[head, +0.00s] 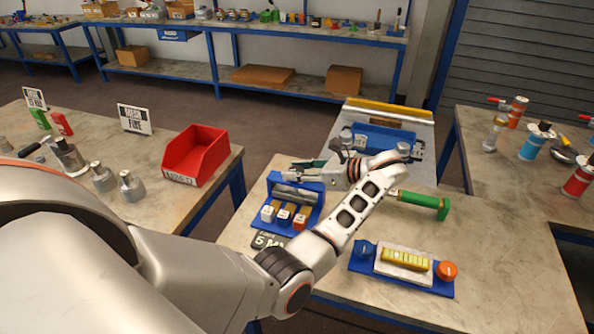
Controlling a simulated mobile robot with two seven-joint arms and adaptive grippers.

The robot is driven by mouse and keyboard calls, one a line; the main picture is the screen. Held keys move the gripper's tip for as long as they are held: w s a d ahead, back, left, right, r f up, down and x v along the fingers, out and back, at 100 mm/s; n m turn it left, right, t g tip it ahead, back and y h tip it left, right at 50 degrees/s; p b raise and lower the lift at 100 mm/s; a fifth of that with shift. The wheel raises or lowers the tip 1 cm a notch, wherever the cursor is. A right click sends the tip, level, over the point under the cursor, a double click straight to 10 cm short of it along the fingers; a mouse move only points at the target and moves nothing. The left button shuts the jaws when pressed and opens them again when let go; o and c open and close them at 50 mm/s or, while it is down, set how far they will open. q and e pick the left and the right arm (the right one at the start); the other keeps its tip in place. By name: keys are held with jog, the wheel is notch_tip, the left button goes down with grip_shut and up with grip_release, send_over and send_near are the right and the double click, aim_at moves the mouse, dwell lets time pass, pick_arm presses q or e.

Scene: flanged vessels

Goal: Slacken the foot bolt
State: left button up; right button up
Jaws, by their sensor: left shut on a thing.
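My left arm reaches in from the left, and its gripper (318,166) hangs over the bench by the blue rack (275,180). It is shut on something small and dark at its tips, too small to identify. A grey metal cylinder (297,192) lies in the rack below the gripper. A green-handled tool (420,200) lies on the bench to the right of my forearm, its left end hidden behind it. I cannot pick out the foot bolt; the gripper and wrist hide part of the area. My right gripper is not in view.
A blue base with a yellow block (404,260), a blue knob and an orange knob stands at the bench front. A tilted board with a blue tray (384,140) is behind. A red bin (196,154) stands on the left table. The bench's right side (510,270) is clear.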

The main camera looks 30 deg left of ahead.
aim_at(296, 169)
pick_arm(q)
jog(key=shift+a, duration=0.1)
jog(key=o, duration=1.1)
notch_tip(296, 169, up, 10)
jog(key=shift+r, duration=0.1)
